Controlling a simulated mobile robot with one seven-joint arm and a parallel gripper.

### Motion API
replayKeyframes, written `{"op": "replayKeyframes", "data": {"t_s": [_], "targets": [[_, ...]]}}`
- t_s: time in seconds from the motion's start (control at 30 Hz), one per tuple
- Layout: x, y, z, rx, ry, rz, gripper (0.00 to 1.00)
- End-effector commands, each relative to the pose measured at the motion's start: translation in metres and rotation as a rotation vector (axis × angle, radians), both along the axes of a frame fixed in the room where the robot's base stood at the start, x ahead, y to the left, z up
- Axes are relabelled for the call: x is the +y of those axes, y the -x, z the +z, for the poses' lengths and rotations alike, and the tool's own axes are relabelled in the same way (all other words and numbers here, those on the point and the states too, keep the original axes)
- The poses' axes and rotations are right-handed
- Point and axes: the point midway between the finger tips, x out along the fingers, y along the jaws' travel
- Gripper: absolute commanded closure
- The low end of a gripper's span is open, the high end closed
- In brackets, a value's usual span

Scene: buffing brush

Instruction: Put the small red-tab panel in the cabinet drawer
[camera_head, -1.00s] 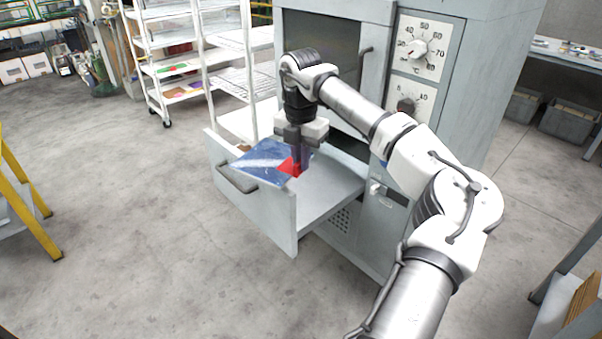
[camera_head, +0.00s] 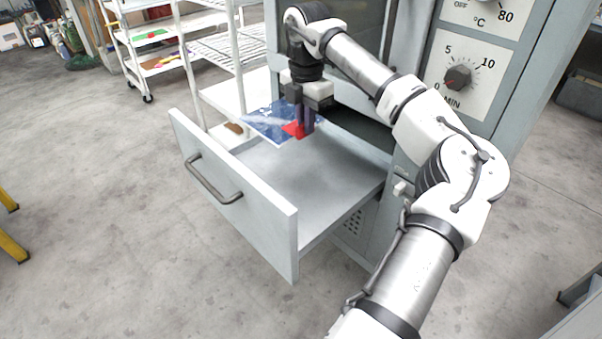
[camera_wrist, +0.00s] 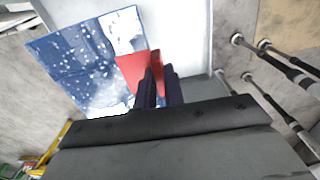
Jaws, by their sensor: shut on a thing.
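The small blue panel (camera_head: 266,120) with a red tab (camera_head: 293,130) is held by my gripper (camera_head: 304,128), which is shut on the red tab. The panel is over the back left part of the open cabinet drawer (camera_head: 300,190); whether it touches the drawer floor or wall is hard to tell. In the wrist view the panel (camera_wrist: 85,60) extends to the upper left from the fingers (camera_wrist: 160,90), with the red tab (camera_wrist: 131,70) between them and the pale drawer floor (camera_wrist: 180,35) beyond.
The drawer's front panel with its handle (camera_head: 212,182) faces the lower left, and the drawer floor is bare. The cabinet (camera_head: 480,110) with dials stands behind to the right. A white shelf rack (camera_head: 215,60) is close behind the drawer's left side. Open floor lies at left.

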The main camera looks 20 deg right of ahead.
Motion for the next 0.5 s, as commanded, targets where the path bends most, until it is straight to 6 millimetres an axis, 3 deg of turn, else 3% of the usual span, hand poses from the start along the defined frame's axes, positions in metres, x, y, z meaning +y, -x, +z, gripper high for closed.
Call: {"op": "replayKeyframes", "data": {"t_s": [0.17, 0.5], "targets": [[0.001, 0.001, -0.030, 0.003, -0.003, 0.002, 1.00], [0.001, 0.001, -0.120, 0.001, -0.004, 0.001, 1.00]]}}
